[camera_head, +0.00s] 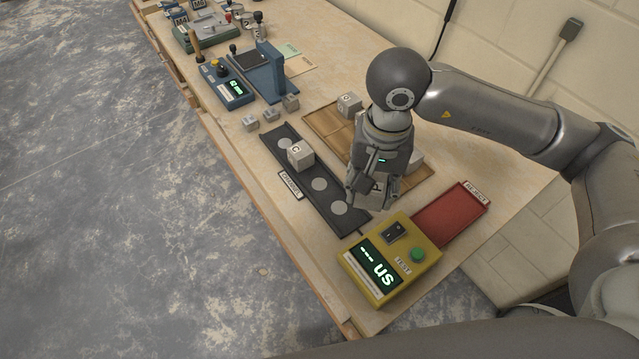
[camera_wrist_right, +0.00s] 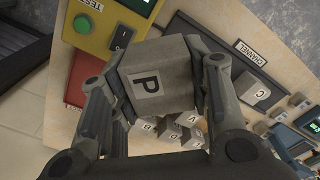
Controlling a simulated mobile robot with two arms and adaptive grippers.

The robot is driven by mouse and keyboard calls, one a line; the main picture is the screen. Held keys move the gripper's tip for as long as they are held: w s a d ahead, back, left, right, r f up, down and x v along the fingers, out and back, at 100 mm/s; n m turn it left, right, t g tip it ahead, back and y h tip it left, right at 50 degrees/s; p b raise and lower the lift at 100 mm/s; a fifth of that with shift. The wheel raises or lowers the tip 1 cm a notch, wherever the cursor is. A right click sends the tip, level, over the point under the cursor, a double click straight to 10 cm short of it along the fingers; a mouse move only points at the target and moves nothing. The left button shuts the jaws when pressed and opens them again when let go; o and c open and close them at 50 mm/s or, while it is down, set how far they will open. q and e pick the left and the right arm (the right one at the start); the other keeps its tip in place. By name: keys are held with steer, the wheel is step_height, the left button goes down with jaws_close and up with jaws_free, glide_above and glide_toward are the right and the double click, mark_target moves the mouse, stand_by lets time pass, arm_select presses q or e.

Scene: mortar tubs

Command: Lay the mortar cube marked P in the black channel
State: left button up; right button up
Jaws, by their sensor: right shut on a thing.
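The pale grey mortar cube marked P (camera_wrist_right: 150,85) is between the fingers of my right gripper (camera_head: 362,197), its P face turned to the right wrist camera. In the head view the cube is partly hidden by the fingers. My right gripper is shut on it, near the front end of the black channel (camera_head: 328,196) and to its right; its height above the bench is hard to tell. The channel has several pale round spots. A cube marked C (camera_head: 300,155) sits in it, also seen in the right wrist view (camera_wrist_right: 256,92). My left gripper is not in view.
A yellow test box (camera_head: 408,282) stands at the channel's front end, with a red reject tray (camera_head: 447,214) beside it. A brown wooden board (camera_head: 325,121) with other cubes lies right of the channel. Small grey blocks (camera_head: 271,115) and a blue device (camera_head: 228,86) stand behind.

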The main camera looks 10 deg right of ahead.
steer(key=w+a+f+m+b, duration=0.1)
steer(key=w+a+m+b, duration=0.1)
steer(key=a+m, duration=0.8)
steer(key=w+a+f+m+b, duration=0.1)
steer(key=a+m+b, duration=0.15)
steer(key=m, duration=1.35)
steer(key=p, duration=0.4)
glide_above(319, 184)
steer(key=shift+m, duration=0.3)
steer(key=f, duration=0.5)
steer(key=s+f, duration=0.1)
steer(key=f, duration=0.2)
steer(key=shift+a, duration=0.25)
steer(key=shift+w+d+f, duration=0.2)
steer(key=shift+w+f, duration=0.2)
steer(key=shift+f, duration=0.15)
step_height(319, 184, down, 3)
steer(key=shift+p, duration=0.85)
steer(key=shift+w+f, duration=0.1)
steer(key=shift+f, duration=0.05)
steer(key=shift+f, duration=0.1)
